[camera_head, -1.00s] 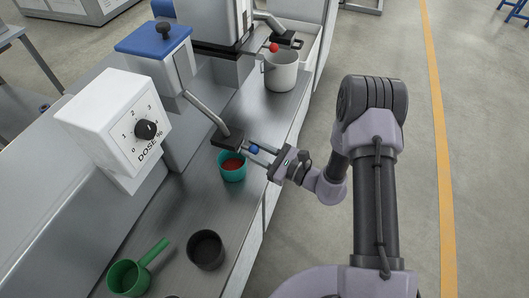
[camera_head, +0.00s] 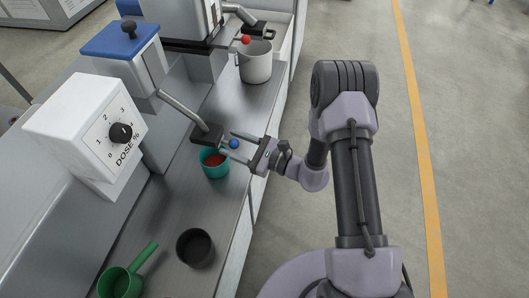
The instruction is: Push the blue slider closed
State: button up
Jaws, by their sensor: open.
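The blue slider shows as a small blue ball knob (camera_head: 234,144) beside the dark block (camera_head: 206,135) at the lower end of a slanted metal chute (camera_head: 183,111). My gripper (camera_head: 227,142) is open. Its two fingers point left toward the dark block, one on each side of the blue knob as seen from above. I cannot tell whether either finger touches the knob. A teal cup (camera_head: 214,169) with red contents stands just below the block and fingers. The slider's plate is too small and partly hidden to make out.
A similar dispenser with a red knob (camera_head: 246,40) stands behind, over a grey mug (camera_head: 255,66). A black cup (camera_head: 195,248) and a green scoop (camera_head: 120,282) are on the near bench (camera_head: 165,215). A white dose box (camera_head: 75,125) stands at left. The floor at right is clear.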

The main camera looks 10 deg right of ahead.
jog(key=p+v, duration=0.2)
jog(key=v, duration=1.5)
jog(key=shift+p, duration=0.35)
jog(key=shift+a, duration=0.1)
jog(key=s+a+r+n+g+h+b, duration=0.1)
jog(key=s+a+r+n+g+h, duration=0.15)
jog(key=s+r+n+g, duration=0.35)
jog(key=s+a+r+n+g+h, duration=0.2)
jog(key=s+a+r+n+g, duration=0.25)
jog(key=r+n, duration=0.35)
jog(key=s+d+r+n+t+h+b, duration=0.1)
jog(key=s+d+r+n+t+h, duration=0.2)
jog(key=r+h, duration=0.6)
jog(key=s+d+r+t, duration=0.1)
jog(key=s+d+t, duration=0.1)
jog(key=d+t, duration=0.1)
jog(key=shift+d+r+n+t, duration=0.15)
jog(key=shift+r+n+t, duration=0.15)
jog(key=shift+t, duration=0.25)
